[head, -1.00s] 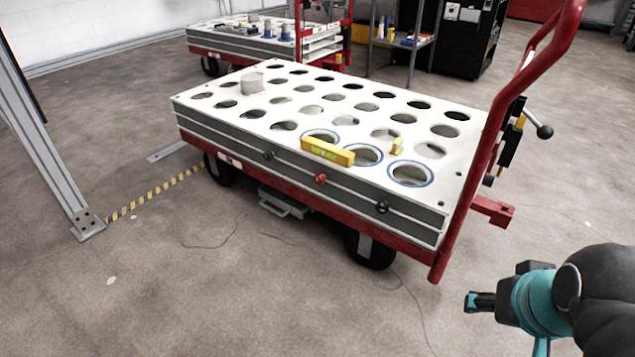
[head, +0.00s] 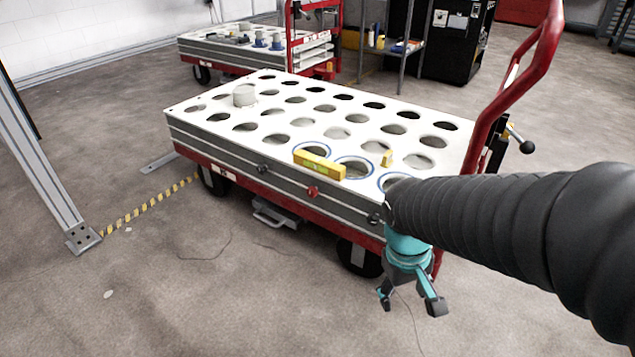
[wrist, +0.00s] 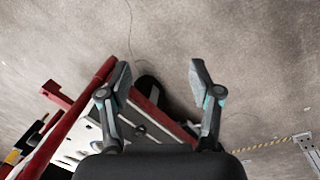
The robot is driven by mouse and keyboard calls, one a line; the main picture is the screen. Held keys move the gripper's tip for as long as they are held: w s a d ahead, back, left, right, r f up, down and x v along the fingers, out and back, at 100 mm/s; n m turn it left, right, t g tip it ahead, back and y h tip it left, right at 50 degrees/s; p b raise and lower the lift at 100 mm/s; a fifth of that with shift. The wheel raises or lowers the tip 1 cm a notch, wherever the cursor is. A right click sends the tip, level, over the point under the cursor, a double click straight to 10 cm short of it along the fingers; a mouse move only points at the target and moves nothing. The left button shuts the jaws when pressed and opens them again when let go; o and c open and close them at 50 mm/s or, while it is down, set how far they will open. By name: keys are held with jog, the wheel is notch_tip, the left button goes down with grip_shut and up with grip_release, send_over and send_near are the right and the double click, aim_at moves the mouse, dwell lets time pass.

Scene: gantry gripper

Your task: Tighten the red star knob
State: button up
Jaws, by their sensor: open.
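The red star knob (head: 312,192) is on the grey front side of the cart (head: 220,152), between two black knobs. It is small in the head view, and I cannot make it out in the wrist view. My gripper (head: 410,306) hangs in front of the cart's right end, pointing down, to the right of and lower than the red knob. Its two fingers are apart with nothing between them. The wrist view also shows the open fingers (wrist: 162,75) over bare floor, with the cart's red frame at lower left.
Black knobs (head: 262,168) and (head: 374,219) flank the red one. A yellow level (head: 319,164) lies on the holed top, with a grey cylinder (head: 244,95) farther back. A red handle (head: 480,120) rises at the right. A metal post (head: 45,170) stands at left; floor in front is clear.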

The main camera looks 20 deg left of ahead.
jog(key=w+a+f+n+t+h+p, duration=0.1)
jog(key=w+a+f+n+h+p, duration=0.2)
jog(key=w+a+f+n+h, duration=0.5)
jog(key=n+t+y+p, duration=0.25)
jog(key=n+t, duration=1.25)
jog(key=n, duration=1.4)
send_near(310, 194)
jog(key=shift+y, duration=0.35)
jog(key=x, duration=1)
jog(key=shift+w+d+b, duration=0.15)
jog(key=shift+d+b, duration=0.05)
jog(key=shift+b, duration=0.15)
jog(key=shift+r, duration=0.1)
jog(key=c, duration=1.1)
jog(key=shift+c, duration=0.2)
